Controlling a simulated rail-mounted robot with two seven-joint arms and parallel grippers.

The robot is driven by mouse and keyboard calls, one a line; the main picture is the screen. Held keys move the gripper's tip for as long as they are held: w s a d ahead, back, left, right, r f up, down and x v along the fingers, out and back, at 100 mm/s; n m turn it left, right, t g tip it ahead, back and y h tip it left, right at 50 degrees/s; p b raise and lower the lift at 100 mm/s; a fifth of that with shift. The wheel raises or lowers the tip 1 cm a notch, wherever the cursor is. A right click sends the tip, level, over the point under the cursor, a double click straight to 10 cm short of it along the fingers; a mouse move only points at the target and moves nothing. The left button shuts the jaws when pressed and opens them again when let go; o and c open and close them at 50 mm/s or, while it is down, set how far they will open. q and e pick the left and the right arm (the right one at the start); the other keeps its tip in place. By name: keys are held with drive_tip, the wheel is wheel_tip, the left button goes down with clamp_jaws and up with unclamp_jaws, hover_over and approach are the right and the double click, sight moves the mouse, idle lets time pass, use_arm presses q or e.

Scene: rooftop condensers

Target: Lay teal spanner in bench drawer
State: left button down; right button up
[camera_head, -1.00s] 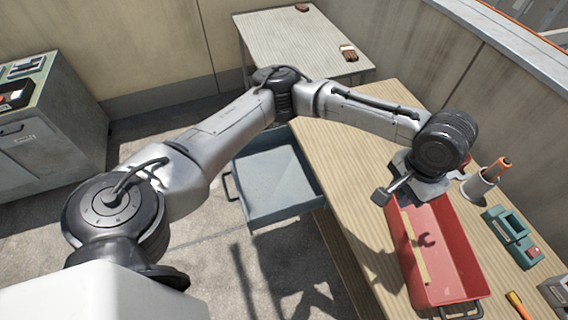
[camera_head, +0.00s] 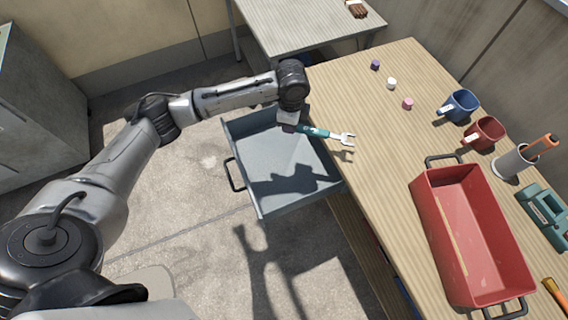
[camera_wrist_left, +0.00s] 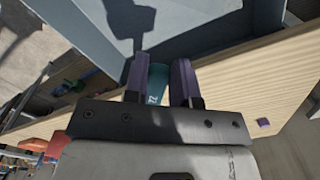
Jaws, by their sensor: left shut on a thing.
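The teal spanner (camera_head: 325,133) has a teal handle and a pale open-ended head that points right in the head view. My left gripper (camera_head: 291,127) is shut on its handle and holds it above the open bench drawer (camera_head: 262,205), near the drawer's bench side. In the left wrist view the teal handle (camera_wrist_left: 158,84) shows between the two purple-padded fingers (camera_wrist_left: 160,82). The drawer is grey-blue, pulled out from the bench, and its visible floor is empty apart from shadows. My right gripper does not show.
The wooden bench (camera_head: 375,130) holds a red tray (camera_head: 465,225), a blue mug (camera_head: 460,104), a red mug (camera_head: 485,132) and a white cup with an orange-handled tool (camera_head: 512,163). Small caps lie near its far end. A grey table (camera_head: 305,25) stands behind.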

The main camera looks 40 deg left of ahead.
sight(270, 152)
use_arm(q)
drive_tip(key=a+f+m+b, duration=0.2)
drive_tip(key=f, duration=0.4)
drive_tip(key=s+a+f+m+b, duration=0.1)
drive_tip(key=a+f+m+b, duration=0.1)
drive_tip(key=f, duration=0.5)
drive_tip(key=s+a+f+m+b, duration=0.1)
drive_tip(key=a+f+m+b, duration=0.1)
drive_tip(key=f, duration=0.5)
drive_tip(key=shift+s+a, duration=0.1)
drive_tip(key=shift+a, duration=0.7)
drive_tip(key=shift+f, duration=0.35)
drive_tip(key=shift+d, duration=0.1)
drive_tip(key=shift+f, duration=0.1)
drive_tip(key=c, duration=0.9)
unclamp_jaws()
drive_tip(key=shift+c, duration=0.2)
